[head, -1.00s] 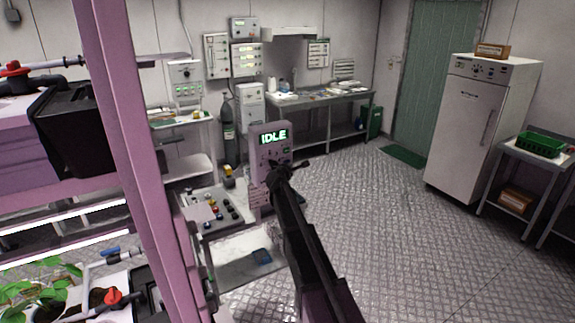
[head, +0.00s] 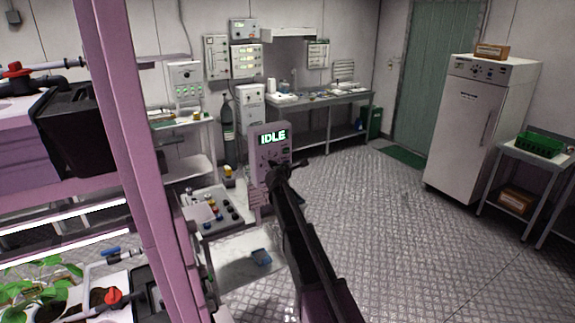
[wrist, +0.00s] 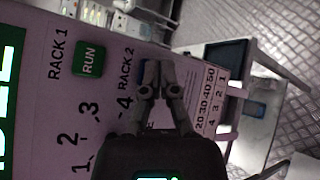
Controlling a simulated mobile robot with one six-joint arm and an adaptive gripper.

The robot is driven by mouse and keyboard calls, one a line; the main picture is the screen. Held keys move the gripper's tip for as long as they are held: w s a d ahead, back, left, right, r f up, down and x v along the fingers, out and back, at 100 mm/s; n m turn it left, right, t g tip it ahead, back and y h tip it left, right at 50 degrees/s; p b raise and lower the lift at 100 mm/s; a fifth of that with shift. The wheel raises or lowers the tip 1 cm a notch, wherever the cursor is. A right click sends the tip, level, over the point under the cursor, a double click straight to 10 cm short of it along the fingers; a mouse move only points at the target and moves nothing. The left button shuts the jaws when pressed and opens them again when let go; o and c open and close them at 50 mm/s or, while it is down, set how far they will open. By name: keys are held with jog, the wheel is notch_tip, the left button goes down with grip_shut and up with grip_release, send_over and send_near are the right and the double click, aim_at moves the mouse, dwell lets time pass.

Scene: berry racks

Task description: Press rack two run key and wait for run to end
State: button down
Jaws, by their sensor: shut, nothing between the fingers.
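A pale mauve control panel (head: 268,140) stands upright ahead of me, its lit green display (head: 272,138) reading IDLE. In the wrist view the panel face (wrist: 112,30) appears turned sideways. A green RUN key (wrist: 89,58) sits beside the RACK 1 label. The RACK 2 label (wrist: 127,70) is just left of my fingers, and a sliver of a blue-green key (wrist: 149,73) shows behind them. My gripper (wrist: 158,70) is shut and empty, its tips over that key; I cannot tell whether they touch it. In the head view my gripper (head: 276,168) is at the panel's lower front.
A mauve rack post (head: 140,150) and plant shelves fill the left. A low bench with a button box (head: 213,212) stands beside the panel. A white cabinet (head: 475,130) and a side table with a green crate (head: 540,145) are at the right. The middle floor is clear.

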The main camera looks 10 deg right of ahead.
jog(key=shift+w+a+r, duration=0.2)
jog(key=shift+w, duration=0.25)
jog(key=shift+w+a+r, duration=0.15)
jog(key=shift+w, duration=0.25)
jog(key=shift+s+f, duration=0.1)
dwell(0.3)
jog(key=shift+s+d+f+b, duration=0.1)
jog(key=shift+s+f+b, duration=0.25)
jog(key=shift+s, duration=0.05)
jog(key=shift+s+f, duration=0.1)
jog(key=s, duration=0.1)
jog(key=s+d, duration=0.1)
jog(key=s, duration=0.2)
jog(key=shift+s+d+f, duration=0.3)
jog(key=shift+s+d, duration=0.1)
dwell(0.4)
